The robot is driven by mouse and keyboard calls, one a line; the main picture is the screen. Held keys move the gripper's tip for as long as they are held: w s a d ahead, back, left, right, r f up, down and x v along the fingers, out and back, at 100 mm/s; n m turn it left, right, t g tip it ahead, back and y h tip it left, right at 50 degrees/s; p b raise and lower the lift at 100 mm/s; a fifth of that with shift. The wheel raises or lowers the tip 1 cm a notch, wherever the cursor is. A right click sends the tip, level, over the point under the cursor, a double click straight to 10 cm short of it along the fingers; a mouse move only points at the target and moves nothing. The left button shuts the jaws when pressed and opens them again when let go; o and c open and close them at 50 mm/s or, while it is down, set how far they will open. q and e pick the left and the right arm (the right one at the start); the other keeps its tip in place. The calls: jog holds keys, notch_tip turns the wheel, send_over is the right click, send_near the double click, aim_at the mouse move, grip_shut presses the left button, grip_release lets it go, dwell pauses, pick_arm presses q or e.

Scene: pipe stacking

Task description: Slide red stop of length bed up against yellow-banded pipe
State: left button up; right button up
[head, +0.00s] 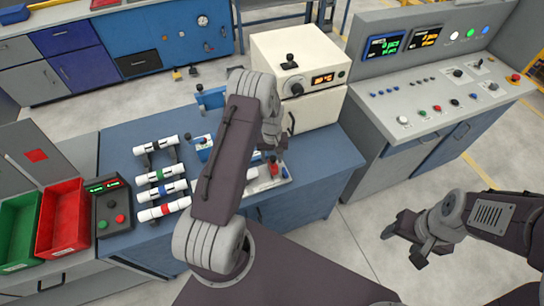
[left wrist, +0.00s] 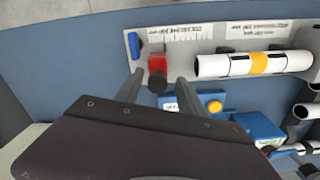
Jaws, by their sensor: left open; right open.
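The red stop (left wrist: 157,65) stands on the pale length bed (left wrist: 183,50), with a dark round knob on its near side. The yellow-banded pipe (left wrist: 225,66) lies on the bed to its right in the left wrist view, with a gap between them. My left gripper (left wrist: 158,80) is open, one finger on each side of the stop; I cannot tell if either touches it. My right gripper (head: 404,246) is open and empty, away from the bench.
A blue end block (left wrist: 134,46) stands left of the stop. Blue blocks, one with a yellow button (left wrist: 214,106), sit near the bed. Several banded pipes (head: 160,174) lie on a rack at left, beside red (head: 62,218) and green bins. A cream oven (head: 305,60) stands behind.

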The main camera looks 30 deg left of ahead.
pick_arm(q)
jog(key=shift+w+d, duration=0.1)
jog(key=shift+d, duration=0.1)
jog(key=c, duration=0.4)
grip_shut()
jog(key=s+a, duration=0.4)
jog(key=s, duration=0.1)
jog(key=shift+s+a, duration=0.3)
jog(key=shift+a, duration=0.1)
jog(key=shift+d, duration=0.15)
jog(key=shift+o, duration=2)
grip_release()
jog(key=shift+s, duration=0.15)
jog(key=shift+s+a, duration=0.3)
jog(key=shift+a, duration=0.25)
jog(key=shift+w+d, duration=0.2)
jog(key=shift+d, duration=0.05)
